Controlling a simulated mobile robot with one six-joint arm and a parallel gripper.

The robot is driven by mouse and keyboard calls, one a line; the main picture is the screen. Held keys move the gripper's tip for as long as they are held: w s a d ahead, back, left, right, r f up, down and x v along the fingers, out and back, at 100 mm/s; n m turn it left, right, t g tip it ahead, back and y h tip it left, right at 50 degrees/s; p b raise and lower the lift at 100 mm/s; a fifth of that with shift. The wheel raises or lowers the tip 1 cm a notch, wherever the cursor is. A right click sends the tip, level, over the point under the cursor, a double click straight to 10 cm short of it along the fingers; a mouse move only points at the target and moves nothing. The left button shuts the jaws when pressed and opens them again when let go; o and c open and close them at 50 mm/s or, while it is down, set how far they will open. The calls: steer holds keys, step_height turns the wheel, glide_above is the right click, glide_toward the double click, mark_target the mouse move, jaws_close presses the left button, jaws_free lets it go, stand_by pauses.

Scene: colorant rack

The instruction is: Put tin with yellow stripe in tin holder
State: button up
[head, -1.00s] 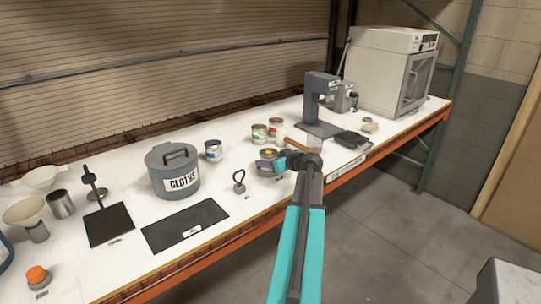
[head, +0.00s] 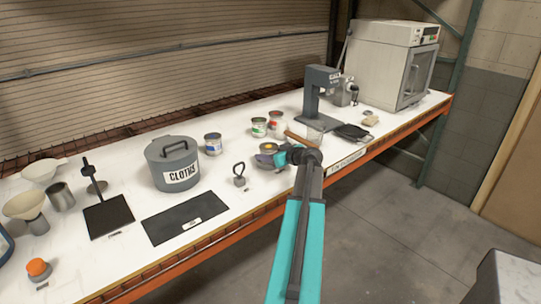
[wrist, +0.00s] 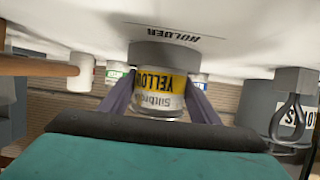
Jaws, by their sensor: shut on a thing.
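The tin with the yellow stripe (wrist: 160,90) is between the fingers of my gripper (wrist: 162,100), which is shut on it. The wrist view is upside down, with the table at its top. The tin's base end is hidden by the round grey tin holder (wrist: 165,55), so it appears to stand in it. How deep it sits I cannot tell. In the head view the tin (head: 269,147) is small, over the holder (head: 266,162), beside my gripper (head: 283,156).
A blue-labelled tin (head: 213,144), a green one (head: 259,127) and a red one (head: 275,121) stand behind. A weight with a loop handle (head: 239,179) and the CLOTHS bin (head: 173,165) are to the left. A brown handle (head: 299,138) lies close on the right.

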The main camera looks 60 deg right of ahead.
steer(key=shift+s+a+f+b, duration=0.1)
steer(key=shift+f+b, duration=0.2)
steer(key=shift+f, duration=0.15)
steer(key=o, duration=1.4)
steer(key=shift+c, duration=0.2)
steer(key=shift+a, duration=0.1)
steer(key=shift+s, duration=0.1)
steer(key=shift+d+r+p, duration=0.2)
steer(key=shift+r+p, duration=0.05)
steer(key=shift+p, duration=0.15)
steer(key=shift+r+p, duration=0.25)
steer(key=shift+p, duration=0.2)
steer(key=b+v, duration=0.1)
steer(key=v, duration=0.5)
steer(key=b+v, duration=0.2)
steer(key=v, duration=0.3)
steer(key=shift+s+a+r, duration=0.2)
steer(key=shift+s+r, duration=0.05)
steer(key=shift+r, duration=0.1)
steer(key=shift+w, duration=0.1)
